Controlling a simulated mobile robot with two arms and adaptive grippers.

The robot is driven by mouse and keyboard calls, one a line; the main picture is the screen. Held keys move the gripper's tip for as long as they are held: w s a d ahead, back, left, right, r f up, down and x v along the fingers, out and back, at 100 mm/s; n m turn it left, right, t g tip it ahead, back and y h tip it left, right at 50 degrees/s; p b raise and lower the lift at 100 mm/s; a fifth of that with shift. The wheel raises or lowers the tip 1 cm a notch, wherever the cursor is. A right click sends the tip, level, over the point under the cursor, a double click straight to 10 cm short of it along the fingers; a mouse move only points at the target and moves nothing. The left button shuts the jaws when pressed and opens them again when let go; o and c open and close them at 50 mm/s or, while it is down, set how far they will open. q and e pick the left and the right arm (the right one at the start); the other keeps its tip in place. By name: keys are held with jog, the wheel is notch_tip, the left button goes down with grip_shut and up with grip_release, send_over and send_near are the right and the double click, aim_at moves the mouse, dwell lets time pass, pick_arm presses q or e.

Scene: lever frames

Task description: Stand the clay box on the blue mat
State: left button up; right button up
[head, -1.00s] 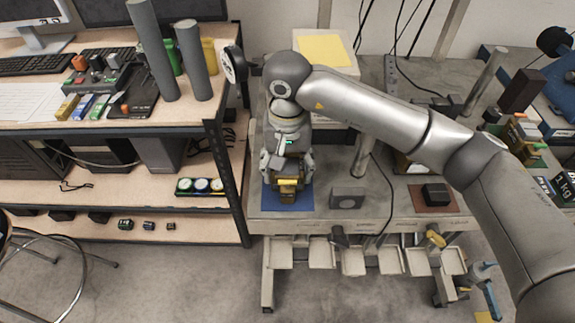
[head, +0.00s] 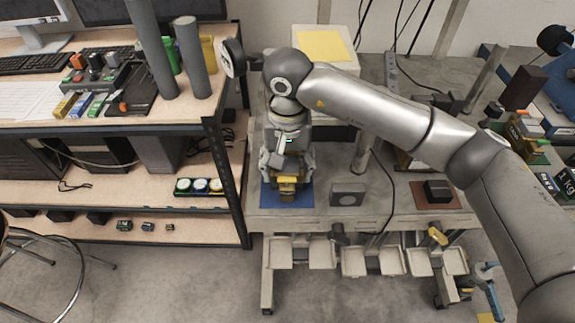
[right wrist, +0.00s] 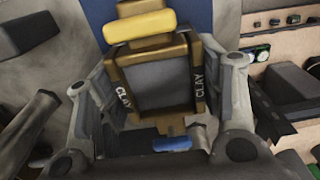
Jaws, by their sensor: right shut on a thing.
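The clay box (right wrist: 157,85) is a dark-faced box with brown edges and CLAY lettering on both sides, between my right gripper's fingers in the right wrist view. In the head view its brown and yellow front (head: 287,190) shows below the gripper, over the blue mat (head: 304,198). My right gripper (head: 287,176) points down and is shut on the clay box. The mat (right wrist: 92,14) also shows behind the box in the right wrist view. The gripper hides much of the box, and I cannot tell whether its underside touches the mat. My left gripper is out of view.
A grey box with a round mark (head: 347,195) stands just right of the mat. A black block sits on a brown mat (head: 424,202) farther right. A grey post (head: 363,150) rises behind. The wooden shelf unit (head: 226,175) borders the bench on the left.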

jog(key=shift+s+f, duration=0.25)
jog(key=shift+f, duration=0.3)
grip_shut()
jog(key=o, duration=1.4)
grip_release()
jog(key=o, duration=0.5)
jog(key=shift+w, duration=0.25)
jog(key=shift+c, duration=0.2)
jog(key=shift+r, duration=0.1)
